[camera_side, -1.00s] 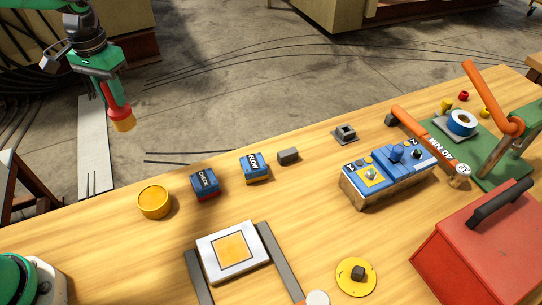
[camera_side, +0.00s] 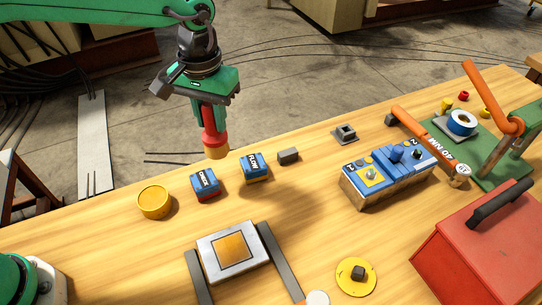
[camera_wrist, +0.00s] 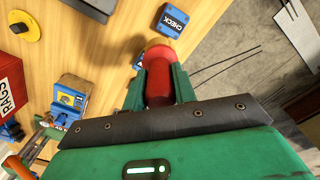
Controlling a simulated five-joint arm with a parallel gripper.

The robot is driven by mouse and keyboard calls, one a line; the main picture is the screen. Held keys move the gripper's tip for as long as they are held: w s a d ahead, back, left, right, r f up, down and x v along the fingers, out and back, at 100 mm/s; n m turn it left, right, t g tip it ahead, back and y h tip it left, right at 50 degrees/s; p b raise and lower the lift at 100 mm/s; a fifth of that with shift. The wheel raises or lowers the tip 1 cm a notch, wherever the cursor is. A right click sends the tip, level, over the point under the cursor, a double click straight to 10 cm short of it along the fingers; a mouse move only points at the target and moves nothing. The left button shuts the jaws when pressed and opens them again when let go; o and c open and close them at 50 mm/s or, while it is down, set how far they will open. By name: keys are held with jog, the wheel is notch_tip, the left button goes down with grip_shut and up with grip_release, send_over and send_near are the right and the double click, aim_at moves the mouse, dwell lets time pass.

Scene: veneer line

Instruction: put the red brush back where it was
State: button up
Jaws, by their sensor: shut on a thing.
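The red brush (camera_side: 209,128) has a red handle and a tan bristle end pointing down. My gripper (camera_side: 208,108) is shut on its handle and holds it upright in the air, by the table's far edge, above and behind the CHECK and FLOW blocks in the side view. In the wrist view the brush (camera_wrist: 158,80) sits between my green fingers (camera_wrist: 158,86), with its far end near the CHECK block (camera_wrist: 172,21). I cannot tell which spot the brush came from.
The wooden table (camera_side: 110,255) holds a yellow round tub (camera_side: 154,202), the CHECK block (camera_side: 205,184), the FLOW block (camera_side: 254,168), a small grey block (camera_side: 288,157) and a grey square socket (camera_side: 345,134). A blue fixture (camera_side: 385,170) and red toolbox (camera_side: 475,245) stand right.

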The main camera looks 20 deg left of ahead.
jog(key=s+d+f, duration=0.1)
jog(key=s+d, duration=0.6)
jog(key=d, duration=0.4)
jog(key=s+d, duration=0.7)
jog(key=d, duration=0.4)
jog(key=shift+w+a+f, duration=0.4)
jog(key=shift+w+f, duration=1.5)
jog(key=shift+w, duration=0.1)
jog(key=shift+w+a+f, duration=0.4)
jog(key=shift+w+f, duration=1.5)
jog(key=shift+w, duration=0.05)
jog(key=shift+w+a+f, duration=0.4)
jog(key=shift+w+f, duration=1.5)
jog(key=shift+w, duration=0.1)
jog(key=shift+f, duration=0.15)
jog(key=o, duration=1.1)
jog(key=shift+c, duration=0.2)
